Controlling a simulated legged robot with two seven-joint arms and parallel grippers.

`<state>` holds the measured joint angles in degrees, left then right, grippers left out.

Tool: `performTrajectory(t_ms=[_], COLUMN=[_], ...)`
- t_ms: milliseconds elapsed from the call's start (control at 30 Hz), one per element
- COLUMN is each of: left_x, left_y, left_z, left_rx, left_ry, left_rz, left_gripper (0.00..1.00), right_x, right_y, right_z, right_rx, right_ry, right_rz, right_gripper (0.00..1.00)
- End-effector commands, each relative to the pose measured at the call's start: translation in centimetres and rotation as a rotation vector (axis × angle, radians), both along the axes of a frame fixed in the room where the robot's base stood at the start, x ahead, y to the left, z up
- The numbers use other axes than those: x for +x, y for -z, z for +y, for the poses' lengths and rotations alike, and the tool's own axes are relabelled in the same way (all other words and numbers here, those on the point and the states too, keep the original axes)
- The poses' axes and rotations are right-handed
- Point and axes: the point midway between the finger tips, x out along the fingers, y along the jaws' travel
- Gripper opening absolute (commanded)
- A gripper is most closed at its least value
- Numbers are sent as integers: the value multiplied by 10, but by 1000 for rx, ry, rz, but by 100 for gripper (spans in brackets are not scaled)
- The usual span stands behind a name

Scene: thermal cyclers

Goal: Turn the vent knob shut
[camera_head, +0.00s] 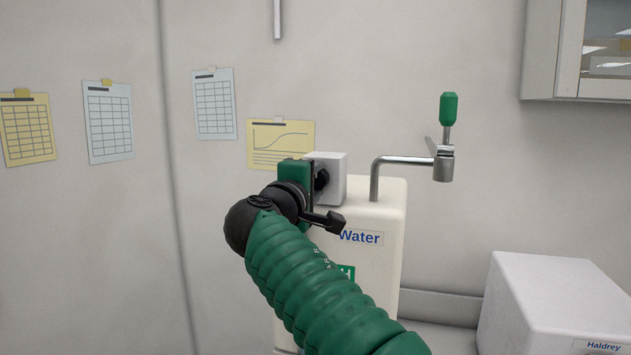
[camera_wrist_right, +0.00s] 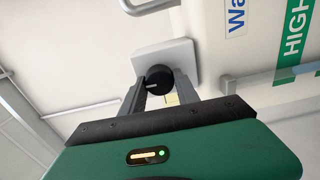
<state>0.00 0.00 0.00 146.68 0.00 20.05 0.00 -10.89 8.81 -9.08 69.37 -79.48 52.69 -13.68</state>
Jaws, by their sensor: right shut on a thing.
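The vent knob (camera_wrist_right: 158,78) is a round black knob with a pale mark, set on a white square block (camera_wrist_right: 182,55). The block (camera_head: 332,172) sits at the upper left of a white unit labelled "Water" (camera_head: 385,215). My right gripper (camera_wrist_right: 156,95) is shut on the knob, with its grey fingers at either side of it. In the head view my right gripper (camera_head: 315,180) is in front of the block and hides most of the knob. My left gripper is not in view.
A metal spout with a green-handled lever (camera_head: 448,110) rises from the unit's top. A white box labelled "Haldrey" (camera_head: 550,305) stands at the right. A wall cabinet (camera_head: 570,50) hangs at the upper right. Paper charts (camera_head: 108,122) are on the wall.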

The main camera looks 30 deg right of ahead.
Motion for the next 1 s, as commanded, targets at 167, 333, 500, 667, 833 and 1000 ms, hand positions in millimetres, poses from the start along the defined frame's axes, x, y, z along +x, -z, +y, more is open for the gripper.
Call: performTrajectory(t_ms=[167,333,500,667,833,1000], left_x=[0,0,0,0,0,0], left_y=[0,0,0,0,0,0], left_z=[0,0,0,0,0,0], left_rx=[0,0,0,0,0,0], left_ry=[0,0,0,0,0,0], left_rz=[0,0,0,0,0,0], left_gripper=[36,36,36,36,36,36], right_x=[2,2,2,2,2,0], right_y=[4,5,5,6,4,2], right_z=[2,2,2,2,1,1], right_rx=[-17,-22,-21,-20,-21,-22], right_ry=[-5,-5,-5,-4,-3,-2], right_rz=[30,36,37,38,34,31], right_gripper=[0,0,0,46,59,59])
